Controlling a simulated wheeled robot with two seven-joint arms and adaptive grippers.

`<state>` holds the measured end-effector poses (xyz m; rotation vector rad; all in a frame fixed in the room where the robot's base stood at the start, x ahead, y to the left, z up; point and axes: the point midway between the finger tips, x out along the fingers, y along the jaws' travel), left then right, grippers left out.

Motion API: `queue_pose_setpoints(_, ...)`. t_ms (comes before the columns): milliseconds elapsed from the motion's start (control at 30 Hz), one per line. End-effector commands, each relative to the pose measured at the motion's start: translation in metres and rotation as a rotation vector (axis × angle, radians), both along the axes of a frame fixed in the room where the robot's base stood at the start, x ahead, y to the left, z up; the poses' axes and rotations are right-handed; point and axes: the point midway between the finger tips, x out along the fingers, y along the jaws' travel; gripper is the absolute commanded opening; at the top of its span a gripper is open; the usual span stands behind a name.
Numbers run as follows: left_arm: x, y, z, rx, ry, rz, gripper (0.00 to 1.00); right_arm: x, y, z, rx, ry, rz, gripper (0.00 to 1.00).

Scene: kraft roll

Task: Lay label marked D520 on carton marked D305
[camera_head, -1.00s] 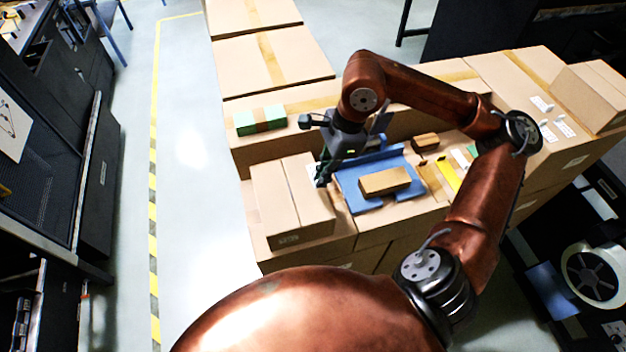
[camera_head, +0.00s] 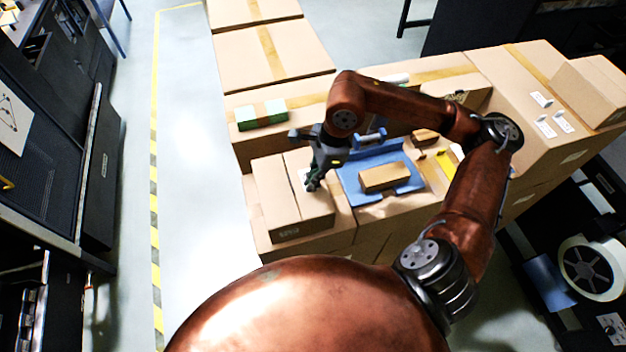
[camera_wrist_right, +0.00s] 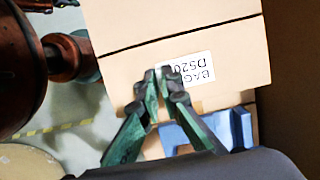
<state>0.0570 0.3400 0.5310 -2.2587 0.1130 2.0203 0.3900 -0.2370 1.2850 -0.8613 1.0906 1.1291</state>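The white label marked D520 (camera_wrist_right: 188,70) is at my right gripper's fingertips, printed side up and upside down in the wrist view. In the head view the label (camera_head: 305,178) shows as a small white patch over the carton's top, beside the gripper. My right gripper (camera_head: 313,184) also shows in the wrist view (camera_wrist_right: 161,76), its green fingers drawn together at the label's edge. The carton (camera_head: 272,190) stands under them; its front print is too small to read. I cannot tell whether the label touches the carton. My left gripper is out of view.
A blue tray (camera_head: 350,187) with a small brown box (camera_head: 384,177) lies right of the carton. More white labels (camera_head: 546,127) lie on the large carton (camera_head: 510,85) at right. Open floor is left.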

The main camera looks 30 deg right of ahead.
Motion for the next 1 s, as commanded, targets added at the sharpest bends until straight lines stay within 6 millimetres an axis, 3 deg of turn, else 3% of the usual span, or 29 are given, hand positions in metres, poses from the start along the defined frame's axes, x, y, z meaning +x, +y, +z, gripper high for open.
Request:
queue_pose_setpoints(267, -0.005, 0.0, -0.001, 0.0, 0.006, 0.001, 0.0, 0.0, 0.0, 0.0, 0.0, 0.0, 0.0, 0.22)
queue_pose_setpoints(667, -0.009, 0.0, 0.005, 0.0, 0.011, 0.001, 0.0, 0.0, 0.0, 0.005, 0.0, 0.0, -0.001, 0.22)
queue_pose_setpoints(767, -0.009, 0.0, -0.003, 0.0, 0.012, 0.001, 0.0, 0.001, -0.005, 0.017, 0.0, -0.006, -0.003, 0.22)
queue_pose_setpoints(1000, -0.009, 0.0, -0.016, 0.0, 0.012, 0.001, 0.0, -0.003, -0.018, 0.067, 0.0, -0.006, -0.003, 0.22)
